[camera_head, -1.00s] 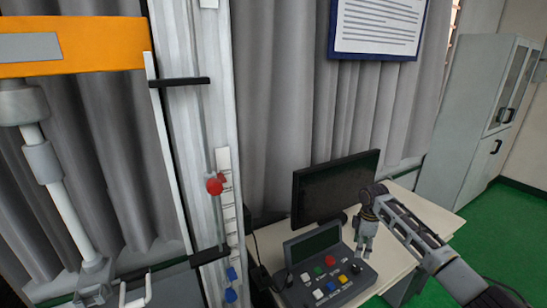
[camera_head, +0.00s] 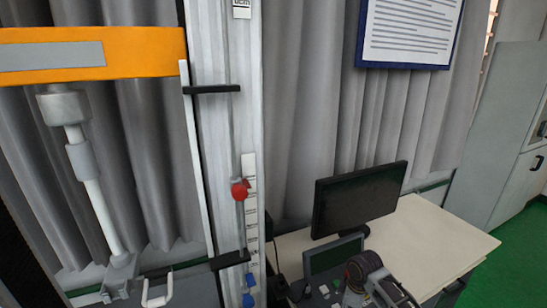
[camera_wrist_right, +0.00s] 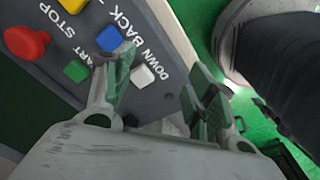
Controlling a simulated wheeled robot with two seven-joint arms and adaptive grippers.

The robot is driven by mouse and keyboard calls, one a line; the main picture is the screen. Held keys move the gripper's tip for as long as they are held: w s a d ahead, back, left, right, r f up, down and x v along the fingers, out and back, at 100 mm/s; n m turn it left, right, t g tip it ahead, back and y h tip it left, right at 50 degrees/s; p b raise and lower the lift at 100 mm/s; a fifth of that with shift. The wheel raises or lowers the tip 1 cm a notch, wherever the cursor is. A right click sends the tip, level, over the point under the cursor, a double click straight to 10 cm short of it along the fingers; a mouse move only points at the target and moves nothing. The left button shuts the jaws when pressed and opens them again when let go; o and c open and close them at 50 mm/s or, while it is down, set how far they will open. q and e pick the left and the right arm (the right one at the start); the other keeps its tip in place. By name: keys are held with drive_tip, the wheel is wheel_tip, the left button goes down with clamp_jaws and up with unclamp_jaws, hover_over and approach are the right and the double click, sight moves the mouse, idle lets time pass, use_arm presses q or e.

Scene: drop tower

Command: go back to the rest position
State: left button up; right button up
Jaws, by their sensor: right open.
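My right arm comes in at the bottom right of the head view, over the grey control box (camera_head: 325,288); its gripper is not clear there. In the right wrist view my right gripper (camera_wrist_right: 160,75) is open with nothing between its fingers. Behind the fingers lies the control box (camera_wrist_right: 40,105) with a red knob (camera_wrist_right: 27,42) marked STOP, a blue button (camera_wrist_right: 110,39), a green button (camera_wrist_right: 76,71) and a white button (camera_wrist_right: 143,75). BACK and DOWN labels are readable. My left gripper is in neither view.
The drop tower stands at left, with an orange beam (camera_head: 150,60), white rod (camera_head: 100,210) and red knob (camera_head: 240,190) on its column. A black monitor (camera_head: 360,200) stands on the desk (camera_head: 455,236), whose right part is clear. Cabinets stand at far right.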

drive_tip(key=s+a+m+t, duration=0.1)
drive_tip(key=s+a+m, duration=0.2)
drive_tip(key=s+a, duration=0.5)
drive_tip(key=shift+s+d+r+m+t, duration=0.45)
drive_tip(key=shift+s+d+r+m, duration=1.15)
drive_tip(key=shift+s, duration=1.9)
drive_tip(key=shift+s+d+r+m+t, duration=0.45)
drive_tip(key=shift+s+d+r+m, duration=1.15)
drive_tip(key=shift+s, duration=1.9)
wheel_tip(320, 180, down, 34)
drive_tip(key=s+r+g, duration=0.1)
drive_tip(key=s, duration=0.1)
drive_tip(key=s+d+f, duration=0.2)
drive_tip(key=s+f, duration=0.8)
drive_tip(key=s, duration=0.1)
drive_tip(key=s+d+f+g, duration=0.1)
drive_tip(key=s+f, duration=1)
drive_tip(key=s, duration=0.1)
drive_tip(key=shift+d+g+h, duration=0.3)
drive_tip(key=shift+d, duration=0.05)
